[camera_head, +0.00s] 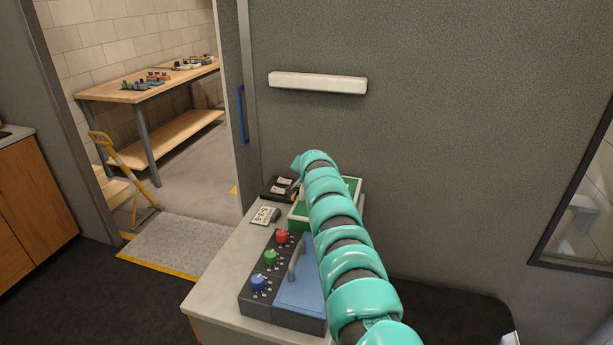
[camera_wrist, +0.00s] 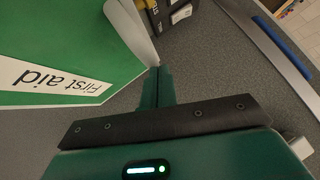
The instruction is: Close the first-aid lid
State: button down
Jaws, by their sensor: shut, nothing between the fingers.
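The green first-aid box (camera_head: 298,214) sits at the back of the grey counter, partly hidden behind my arm in the head view. A green panel with a white edge (camera_head: 354,187) shows to the right of my arm; the head view does not show clearly how far the lid stands open. In the wrist view a green face with a white "First aid" label (camera_wrist: 60,82) fills the upper left, with a pale edge beside it. My gripper (camera_wrist: 159,72) is shut and empty, its fingertips close to the lower right corner of that face. I cannot tell whether they touch.
A control box with red, green and blue knobs (camera_head: 270,257) and a blue panel with a handle (camera_head: 300,290) stands in front. A number card (camera_head: 264,215) and a black switch unit (camera_head: 277,188) lie left of the first-aid box. A grey wall rises behind.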

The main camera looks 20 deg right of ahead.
jog(key=shift+a+f, duration=0.15)
jog(key=shift+f, duration=0.1)
